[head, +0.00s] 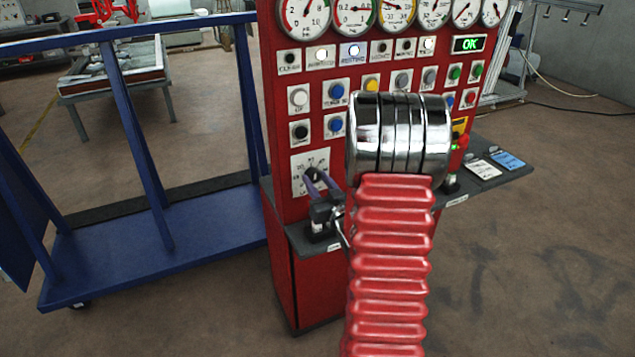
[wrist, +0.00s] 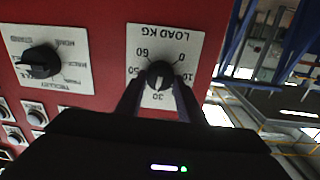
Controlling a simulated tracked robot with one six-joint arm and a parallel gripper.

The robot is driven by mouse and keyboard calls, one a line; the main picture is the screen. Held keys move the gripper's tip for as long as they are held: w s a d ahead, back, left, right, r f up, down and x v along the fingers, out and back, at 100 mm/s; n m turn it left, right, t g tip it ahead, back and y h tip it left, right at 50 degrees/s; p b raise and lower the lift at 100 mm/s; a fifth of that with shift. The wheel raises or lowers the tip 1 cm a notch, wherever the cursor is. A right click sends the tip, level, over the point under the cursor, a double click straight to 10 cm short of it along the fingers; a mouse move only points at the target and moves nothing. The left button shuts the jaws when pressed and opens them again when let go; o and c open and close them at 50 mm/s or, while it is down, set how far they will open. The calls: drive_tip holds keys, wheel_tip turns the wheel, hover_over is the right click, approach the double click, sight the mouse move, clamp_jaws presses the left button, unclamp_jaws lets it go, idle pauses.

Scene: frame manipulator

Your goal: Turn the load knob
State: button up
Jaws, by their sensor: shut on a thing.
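The load knob (wrist: 160,73) is a round black knob on a white plate marked LOAD KG, upside down in the wrist view. Its light pointer mark faces roughly the 30. The load knob (head: 312,173) also shows at the lower left of the red panel in the head view, partly covered by my fingers. My gripper (head: 319,182) is at the panel with its purplish fingers on the knob. In the wrist view my gripper (wrist: 161,84) has one finger on each side of the knob, shut on it.
A second black knob (wrist: 41,62) sits beside the load plate in the wrist view. The red panel carries gauges (head: 354,14), buttons (head: 336,90) and a green OK display (head: 468,44). A grey shelf (head: 500,172) juts out below. A blue frame cart (head: 165,250) stands close on the left.

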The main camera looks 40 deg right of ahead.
drive_tip(key=m, duration=0.6)
drive_tip(key=shift+d+m, duration=0.15)
drive_tip(key=shift+m, duration=0.15)
drive_tip(key=m, duration=0.3)
drive_tip(key=shift+s, duration=0.1)
drive_tip(key=shift+d+f+m+y, duration=0.15)
drive_tip(key=shift+m+y, duration=0.25)
drive_tip(key=shift+m, duration=1.4)
drive_tip(key=o, duration=1.1)
drive_tip(key=shift+c, duration=0.2)
drive_tip(key=shift+s, duration=0.1)
